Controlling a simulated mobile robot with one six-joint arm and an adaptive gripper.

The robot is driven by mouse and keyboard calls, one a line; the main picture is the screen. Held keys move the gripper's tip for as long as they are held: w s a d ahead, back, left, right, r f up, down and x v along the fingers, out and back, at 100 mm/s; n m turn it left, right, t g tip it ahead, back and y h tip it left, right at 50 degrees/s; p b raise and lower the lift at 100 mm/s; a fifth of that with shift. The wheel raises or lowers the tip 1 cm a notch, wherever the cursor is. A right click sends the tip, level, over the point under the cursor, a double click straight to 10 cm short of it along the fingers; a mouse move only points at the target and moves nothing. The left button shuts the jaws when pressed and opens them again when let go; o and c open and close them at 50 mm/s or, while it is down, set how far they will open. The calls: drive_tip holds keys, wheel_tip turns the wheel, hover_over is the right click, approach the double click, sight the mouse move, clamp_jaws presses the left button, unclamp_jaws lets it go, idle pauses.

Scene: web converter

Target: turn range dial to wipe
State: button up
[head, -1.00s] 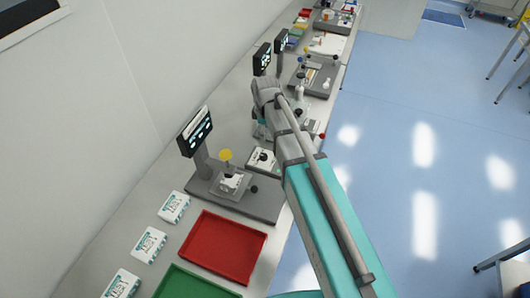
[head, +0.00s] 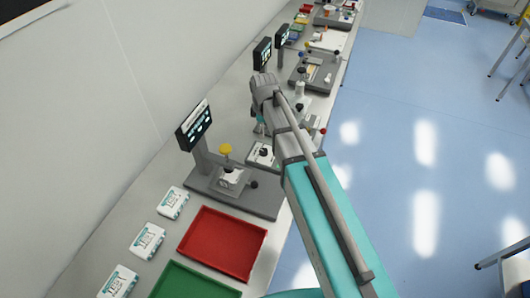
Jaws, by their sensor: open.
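A black dial (head: 264,152) sits on a small white panel (head: 258,162) on the bench, just left of my arm. It looks like the range dial, but its markings are too small to read. My gripper (head: 260,129) hangs down from the wrist, just above and behind the dial in the head view. It is open and appears empty. My arm partly hides it, and I cannot tell whether its fingertips touch anything.
A grey station with a screen (head: 194,126) and a yellow knob (head: 226,149) stands to the left. A red tray (head: 222,243), a green tray (head: 195,283) and white boxes (head: 147,241) lie in front. More stations (head: 316,74) stand farther along the bench.

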sight(264, 151)
drive_tip(key=shift+f+b, duration=5.65)
drive_tip(key=shift+f, duration=0.3)
drive_tip(key=c, duration=1.1)
drive_tip(key=shift+d, duration=0.2)
clamp_jaws()
drive_tip(key=shift+a, duration=0.1)
